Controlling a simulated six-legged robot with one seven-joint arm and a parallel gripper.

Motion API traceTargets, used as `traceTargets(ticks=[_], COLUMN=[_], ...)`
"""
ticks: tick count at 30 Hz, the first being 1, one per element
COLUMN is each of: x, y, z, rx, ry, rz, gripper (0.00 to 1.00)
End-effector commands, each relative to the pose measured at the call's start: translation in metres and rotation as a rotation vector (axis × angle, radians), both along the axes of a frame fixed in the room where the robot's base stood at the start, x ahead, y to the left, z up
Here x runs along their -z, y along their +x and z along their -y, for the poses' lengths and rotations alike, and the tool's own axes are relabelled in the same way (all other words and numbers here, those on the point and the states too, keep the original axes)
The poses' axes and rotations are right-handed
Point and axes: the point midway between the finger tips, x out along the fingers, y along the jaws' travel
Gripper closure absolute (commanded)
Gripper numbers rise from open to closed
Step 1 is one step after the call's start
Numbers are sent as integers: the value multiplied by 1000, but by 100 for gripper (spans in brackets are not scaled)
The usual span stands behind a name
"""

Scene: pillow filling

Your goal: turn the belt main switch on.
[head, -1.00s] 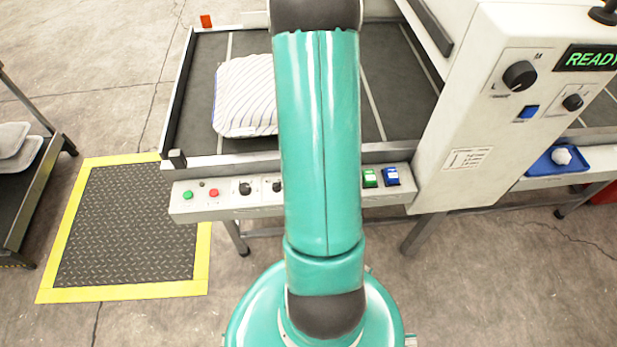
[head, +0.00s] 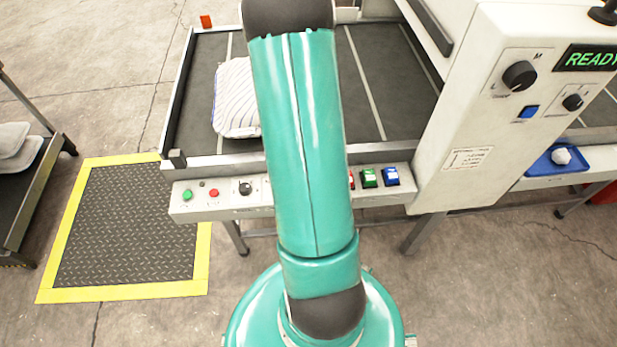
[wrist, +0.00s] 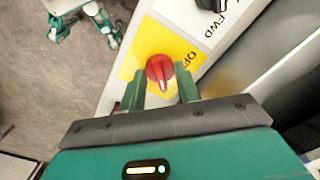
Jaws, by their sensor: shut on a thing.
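The belt main switch is a red rotary knob (wrist: 160,70) on a yellow plate (wrist: 184,48) with a partly hidden black label that seems to read OFF. My gripper (wrist: 164,84) is shut on the red knob in the wrist view, one green finger on each side of it. A black knob (wrist: 212,3) beside a FWD label is on the same light panel. In the head view my arm covers the gripper and the red knob. The control strip (head: 215,208) shows on both sides of the arm.
A striped pillow (head: 235,105) lies on the dark belt (head: 385,85). The strip also carries a green button (head: 187,196), a red button (head: 214,193), a green switch (head: 369,178) and a blue switch (head: 391,176). A tall cabinet (head: 450,125) stands right, its display reading READY.

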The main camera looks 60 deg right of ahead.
Motion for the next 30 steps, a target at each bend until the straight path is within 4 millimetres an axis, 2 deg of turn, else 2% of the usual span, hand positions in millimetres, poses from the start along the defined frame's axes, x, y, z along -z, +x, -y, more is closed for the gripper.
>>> traceTargets(ticks=[7, 8, 11, 23, 26, 30], x=[0, 0, 0, -6, -18, -44], y=[0, 0, 0, 1, 1, 2], z=[0, 0, 0, 0, 1, 0], rx=[1, 0, 0, -2, -1, -3], ry=[1, 1, 1, -1, -3, -3], rz=[0, 0, 0, 1, 2, 5], gripper=[90, 65, 46, 45, 45, 45])
